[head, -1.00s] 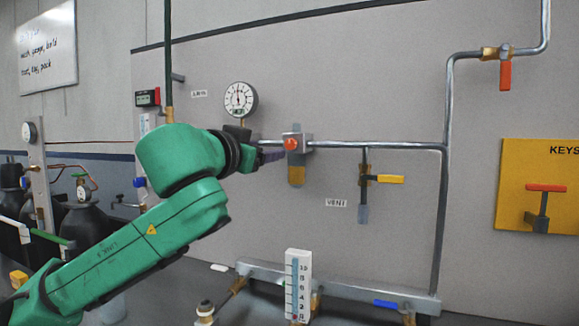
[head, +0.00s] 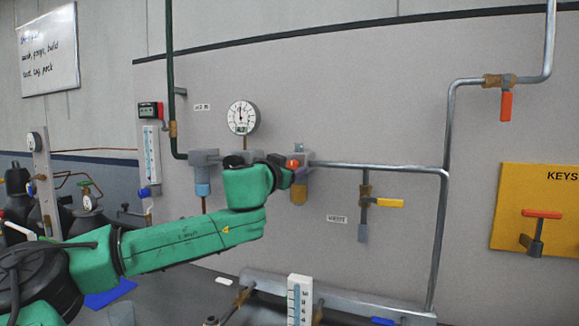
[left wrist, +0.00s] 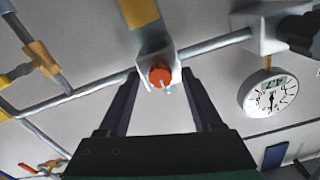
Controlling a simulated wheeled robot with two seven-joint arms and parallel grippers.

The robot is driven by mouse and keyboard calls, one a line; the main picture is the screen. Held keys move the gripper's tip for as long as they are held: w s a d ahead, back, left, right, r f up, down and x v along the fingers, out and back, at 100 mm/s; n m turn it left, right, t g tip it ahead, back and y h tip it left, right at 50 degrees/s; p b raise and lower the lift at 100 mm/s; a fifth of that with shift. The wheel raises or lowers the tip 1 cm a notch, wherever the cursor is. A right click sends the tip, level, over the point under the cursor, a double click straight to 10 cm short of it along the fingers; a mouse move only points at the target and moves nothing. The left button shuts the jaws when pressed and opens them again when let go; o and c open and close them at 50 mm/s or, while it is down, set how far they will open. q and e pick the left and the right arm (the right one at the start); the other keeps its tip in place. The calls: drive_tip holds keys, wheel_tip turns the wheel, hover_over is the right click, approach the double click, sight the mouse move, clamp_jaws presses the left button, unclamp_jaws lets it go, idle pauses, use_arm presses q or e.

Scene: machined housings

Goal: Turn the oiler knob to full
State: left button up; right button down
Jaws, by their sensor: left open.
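The oiler is a grey block with an amber bowl (head: 299,194) on the horizontal pipe. Its orange-red knob (head: 293,163) shows at the front, partly covered by my gripper in the head view. In the left wrist view the knob (left wrist: 160,75) sits centred between the dark fingers, with a small pale mark at its lower right. My left gripper (left wrist: 160,82) is open, one finger on each side of the knob; contact cannot be told. In the head view my left gripper (head: 288,174) is small and partly hidden by its wrist. My right gripper is not in view.
A round gauge (head: 242,117) and a grey filter unit with a blue bowl (head: 202,188) are left of the oiler. A yellow-handled valve (head: 388,203) hangs at its right. A yellow key board (head: 515,235) is far right. A white scale (head: 299,299) stands low in front.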

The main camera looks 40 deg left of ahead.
use_arm(q)
clamp_jaws()
